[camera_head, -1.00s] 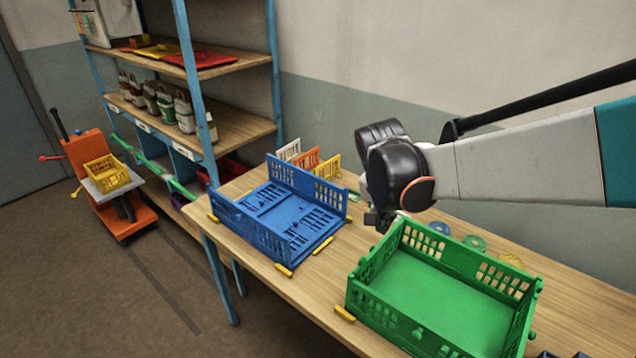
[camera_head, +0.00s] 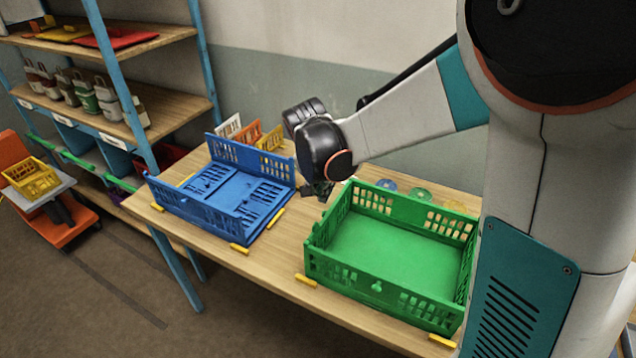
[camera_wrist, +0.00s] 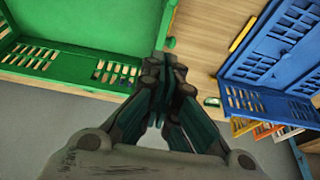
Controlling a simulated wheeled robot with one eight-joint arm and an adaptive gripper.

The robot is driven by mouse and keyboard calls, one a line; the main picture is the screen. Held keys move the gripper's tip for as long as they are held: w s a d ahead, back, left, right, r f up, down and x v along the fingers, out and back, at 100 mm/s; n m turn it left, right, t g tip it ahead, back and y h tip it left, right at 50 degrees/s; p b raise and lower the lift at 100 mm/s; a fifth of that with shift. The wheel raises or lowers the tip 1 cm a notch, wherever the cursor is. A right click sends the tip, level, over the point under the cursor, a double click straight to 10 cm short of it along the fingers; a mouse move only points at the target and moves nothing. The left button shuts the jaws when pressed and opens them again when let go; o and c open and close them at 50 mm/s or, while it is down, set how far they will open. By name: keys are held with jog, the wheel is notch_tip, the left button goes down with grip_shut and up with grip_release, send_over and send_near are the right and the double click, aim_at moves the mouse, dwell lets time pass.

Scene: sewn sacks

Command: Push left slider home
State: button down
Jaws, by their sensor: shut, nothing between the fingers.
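The green crate (camera_head: 390,255) stands on the table with its slatted walls up. Small green knobs show on it, one on the front wall (camera_head: 377,287) and one at its edge in the wrist view (camera_wrist: 170,42). I cannot tell for sure which part is the left slider. My gripper (camera_head: 322,190) is low beside the crate's back left corner, between it and the blue crate. In the wrist view my gripper (camera_wrist: 163,62) is shut and empty, its tips close to the green crate's edge. Whether they touch it is unclear.
The blue crate (camera_head: 222,190) with panels folded inside is to the left. White, orange (camera_head: 248,134) and yellow panels stand behind it. Yellow blocks (camera_head: 306,280) lie along the table's front edge. Coloured discs (camera_head: 418,194) lie behind the green crate. Shelving (camera_head: 120,80) stands far left.

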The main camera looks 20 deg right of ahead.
aim_at(316, 221)
jog(key=b+x, duration=0.1)
jog(key=x, duration=0.4)
jog(key=shift+f, duration=0.1)
jog(key=shift+s+a+f, duration=0.15)
jog(key=shift+a, duration=0.1)
jog(key=shift+s+a, duration=1.1)
jog(key=shift+s, duration=0.1)
jog(key=shift+s+a, duration=0.85)
jog(key=shift+w+d, duration=0.1)
